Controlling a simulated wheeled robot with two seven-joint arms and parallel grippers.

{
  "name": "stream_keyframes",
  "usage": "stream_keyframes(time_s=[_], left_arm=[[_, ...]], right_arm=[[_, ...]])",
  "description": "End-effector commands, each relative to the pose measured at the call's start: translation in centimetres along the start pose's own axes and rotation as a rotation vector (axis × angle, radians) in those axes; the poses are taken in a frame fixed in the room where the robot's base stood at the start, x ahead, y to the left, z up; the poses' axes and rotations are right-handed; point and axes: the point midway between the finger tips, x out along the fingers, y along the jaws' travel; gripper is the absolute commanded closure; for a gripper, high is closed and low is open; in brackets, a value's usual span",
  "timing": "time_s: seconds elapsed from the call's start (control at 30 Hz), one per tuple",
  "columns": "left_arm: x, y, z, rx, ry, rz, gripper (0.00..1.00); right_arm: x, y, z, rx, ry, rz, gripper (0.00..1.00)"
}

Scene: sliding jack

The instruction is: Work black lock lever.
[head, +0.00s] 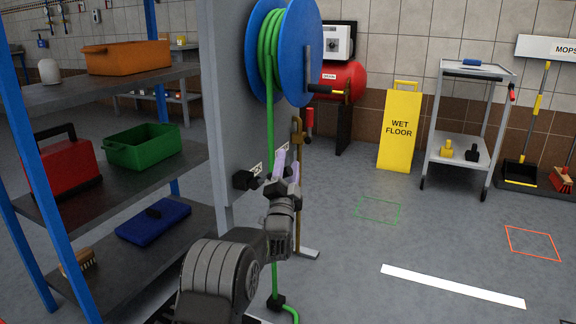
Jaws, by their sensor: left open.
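A small black block-like part (243,180), which may be the black lock lever, sticks out of the grey panel (228,100) beside a small label. I cannot make out a separate handle on it. My left gripper (287,163) is at the panel's right, its pale purple fingers pointing up and away from me. It is open, with nothing visible between the fingers. It appears just right of the black part, and I cannot tell whether they touch. My gripper and wrist hide part of the panel's lower fittings. My right gripper is not in view.
A blue reel (300,50) with green hose (270,110) hangs above my gripper; a brass-coloured rod (298,140) stands just right. A shelf rack (100,82) with boxes stands left. A yellow wet-floor sign (399,140) and a cart (468,75) stand right. Floor between is clear.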

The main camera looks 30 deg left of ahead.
Motion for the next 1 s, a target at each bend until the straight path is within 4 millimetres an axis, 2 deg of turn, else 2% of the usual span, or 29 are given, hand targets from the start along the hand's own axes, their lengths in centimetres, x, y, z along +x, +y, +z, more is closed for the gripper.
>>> stream_keyframes(time_s=[0.27, 0.37, 0.57, 0.73, 1.0], left_arm=[[-0.6, -0.1, 0.0, -0.001, -0.002, 0.001, 0.51], [-1.6, -0.1, 0.0, -0.001, -0.002, 0.001, 0.51], [-4.9, -0.1, -0.1, -0.001, -0.002, 0.003, 0.51], [-7.3, 0.2, 0.1, -0.001, 0.0, 0.001, 0.51], [-7.8, 0.0, 0.0, 0.0, 0.0, -0.001, 0.51]], right_arm=[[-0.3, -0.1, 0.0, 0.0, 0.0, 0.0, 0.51], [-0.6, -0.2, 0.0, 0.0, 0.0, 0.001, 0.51], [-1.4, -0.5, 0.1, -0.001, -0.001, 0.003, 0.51], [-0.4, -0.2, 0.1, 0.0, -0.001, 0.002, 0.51], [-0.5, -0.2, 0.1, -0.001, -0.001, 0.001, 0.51]])
